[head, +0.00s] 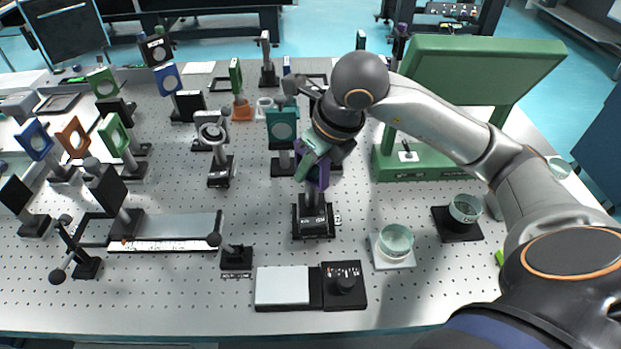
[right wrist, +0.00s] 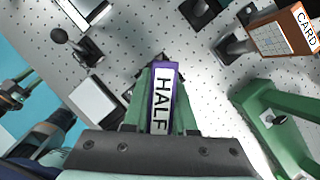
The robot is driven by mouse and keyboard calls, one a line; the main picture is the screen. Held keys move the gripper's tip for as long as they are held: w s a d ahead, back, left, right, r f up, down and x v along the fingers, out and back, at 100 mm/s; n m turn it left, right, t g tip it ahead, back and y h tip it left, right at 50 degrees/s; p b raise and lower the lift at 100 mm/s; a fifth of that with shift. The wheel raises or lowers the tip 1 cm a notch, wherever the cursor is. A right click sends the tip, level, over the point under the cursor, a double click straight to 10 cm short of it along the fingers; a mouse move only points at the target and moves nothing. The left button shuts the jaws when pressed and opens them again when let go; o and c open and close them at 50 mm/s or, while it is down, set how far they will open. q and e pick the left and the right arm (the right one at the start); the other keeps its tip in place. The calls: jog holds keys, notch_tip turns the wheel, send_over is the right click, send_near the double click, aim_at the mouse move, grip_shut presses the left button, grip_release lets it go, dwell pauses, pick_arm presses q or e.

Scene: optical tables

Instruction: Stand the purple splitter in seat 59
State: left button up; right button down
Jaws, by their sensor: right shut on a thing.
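The purple splitter (head: 319,174) is in my right gripper (head: 313,160), over the middle of the optical table. In the right wrist view the splitter (right wrist: 161,98) shows its purple edge and a white label reading HALF, between the green fingers (right wrist: 160,112). The gripper is shut on it. Directly below it in the head view is a black post and base (head: 314,218) with small white marks. I cannot tell whether the base is fully down on the table. The number of the small tag (head: 337,218) beside it is too small to read. My left gripper is not in view.
A teal mount (head: 282,128) stands close behind and left. A green frame (head: 420,167) stands right. Glass dishes (head: 396,240) (head: 465,208) are at front right. A black knob box (head: 344,285) with a pale plate (head: 282,286) lies in front. Several mounts fill the left side.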

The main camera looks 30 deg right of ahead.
aim_at(311, 178)
jog(key=f, duration=0.3)
jog(key=shift+w+d+f, duration=0.1)
jog(key=shift+w+d, duration=0.1)
jog(key=shift+d, duration=0.15)
jog(key=shift+f, duration=0.4)
jog(key=shift+f, duration=0.15)
jog(key=c, duration=0.7)
grip_release()
jog(key=shift+r, duration=0.4)
jog(key=p+v, duration=0.1)
jog(key=v, duration=1)
jog(key=shift+s+r, duration=0.25)
jog(key=shift+s, duration=0.05)
